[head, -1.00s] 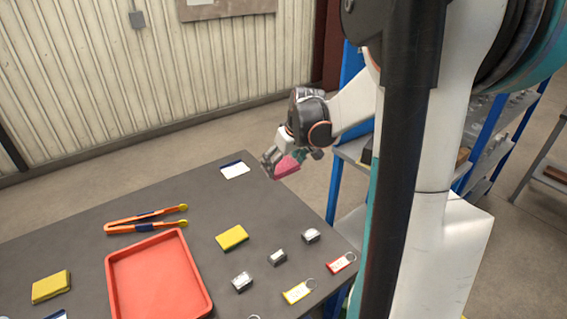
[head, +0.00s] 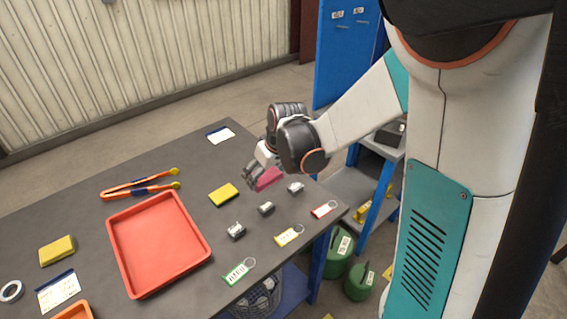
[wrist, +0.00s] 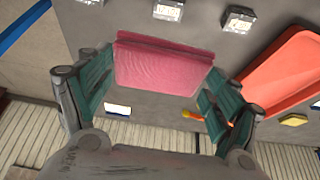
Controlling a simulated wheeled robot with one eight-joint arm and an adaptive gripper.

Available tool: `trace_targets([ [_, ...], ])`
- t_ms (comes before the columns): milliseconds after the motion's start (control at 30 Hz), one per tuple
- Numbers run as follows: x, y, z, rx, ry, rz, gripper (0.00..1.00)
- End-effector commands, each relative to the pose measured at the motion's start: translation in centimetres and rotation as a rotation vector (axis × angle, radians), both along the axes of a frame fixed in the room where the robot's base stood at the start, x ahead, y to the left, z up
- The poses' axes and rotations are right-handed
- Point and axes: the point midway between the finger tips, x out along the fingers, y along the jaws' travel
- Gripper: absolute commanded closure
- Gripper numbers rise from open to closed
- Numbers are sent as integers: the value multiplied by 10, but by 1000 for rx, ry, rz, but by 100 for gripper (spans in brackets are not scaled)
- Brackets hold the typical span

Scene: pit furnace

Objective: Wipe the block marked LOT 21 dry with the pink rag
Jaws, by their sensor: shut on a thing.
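My gripper (head: 256,172) is shut on the pink rag (head: 268,179), above the far right part of the table. In the wrist view the rag (wrist: 165,68) spans between the teal fingers. Three small grey metal blocks stand in a slanting row on the table: a near one (head: 236,231), a middle one (head: 266,208) and a far one (head: 295,188) close to the rag. The wrist view shows pale marked faces on the blocks (wrist: 238,19), but the lettering is too small to read, so I cannot tell which is LOT 21. The rag appears apart from the blocks.
A yellow pad (head: 223,195) lies left of the blocks, beside a red tray (head: 205,247) and orange tongs (head: 140,189). Green (head: 238,271), yellow (head: 288,236) and red (head: 325,210) key tags lie along the right edge. A blue shelf rack (head: 345,55) stands beyond.

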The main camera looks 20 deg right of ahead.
Motion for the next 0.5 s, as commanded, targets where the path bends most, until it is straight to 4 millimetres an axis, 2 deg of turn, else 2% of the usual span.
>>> trace_targets([
  [267, 0, 2, -18, 0, 0, 3, 36],
  [500, 0, 2, -45, 0, 0, 2, 36],
])
